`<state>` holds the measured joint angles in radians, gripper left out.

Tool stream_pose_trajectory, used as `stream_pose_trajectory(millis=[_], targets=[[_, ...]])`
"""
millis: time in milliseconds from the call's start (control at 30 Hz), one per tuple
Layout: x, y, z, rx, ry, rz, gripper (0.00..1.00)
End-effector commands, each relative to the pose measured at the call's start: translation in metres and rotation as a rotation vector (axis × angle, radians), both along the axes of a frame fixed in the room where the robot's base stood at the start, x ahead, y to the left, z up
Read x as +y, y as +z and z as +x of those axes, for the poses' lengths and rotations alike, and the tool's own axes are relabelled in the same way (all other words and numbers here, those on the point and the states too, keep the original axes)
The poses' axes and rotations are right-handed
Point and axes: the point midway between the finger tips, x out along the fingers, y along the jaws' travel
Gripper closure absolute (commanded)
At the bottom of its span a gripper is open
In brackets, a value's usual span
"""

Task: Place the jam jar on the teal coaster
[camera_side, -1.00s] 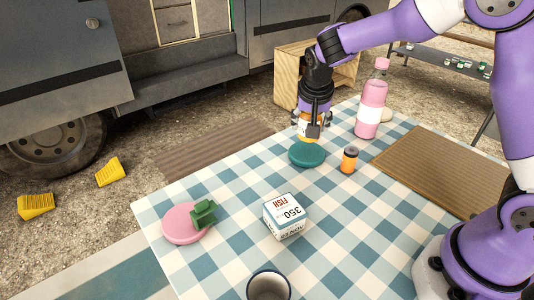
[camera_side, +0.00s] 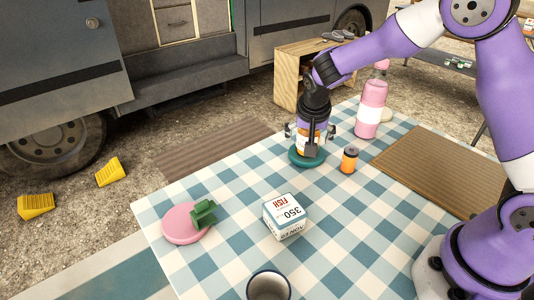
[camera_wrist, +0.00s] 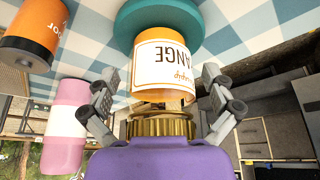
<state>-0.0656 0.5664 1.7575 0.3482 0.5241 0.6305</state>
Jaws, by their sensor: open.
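The jam jar (camera_wrist: 163,68) is orange with a white label and a gold lid. In the wrist view its far end meets the teal coaster (camera_wrist: 155,15), and its lid is near my palm. In the side view the jar (camera_side: 303,146) stands upright on the teal coaster (camera_side: 307,161), partly hidden behind my gripper. My gripper (camera_side: 310,138) is above and around the jar with its fingers spread. In the wrist view the fingers of my gripper (camera_wrist: 160,100) stand apart on both sides of the jar, with gaps.
An orange bottle with a dark cap (camera_side: 349,160) stands close to the coaster's right. A pink bottle (camera_side: 371,108) is behind it. A white-and-blue box (camera_side: 285,217), a pink disc (camera_side: 181,224) with a green item (camera_side: 203,214), a mug (camera_side: 268,286) and a brown board (camera_side: 440,172) are on the checked cloth.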

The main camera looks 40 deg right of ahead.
Motion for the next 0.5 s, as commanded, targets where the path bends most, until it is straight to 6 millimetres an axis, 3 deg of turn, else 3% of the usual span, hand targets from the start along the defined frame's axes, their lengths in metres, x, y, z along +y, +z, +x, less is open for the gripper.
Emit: stream_pose_trajectory(millis=[267,500], targets=[[0.002,0.010,-0.001,-0.003,0.001,0.000,0.03],[0.017,0.057,-0.015,-0.007,0.002,0.001,0.03]])
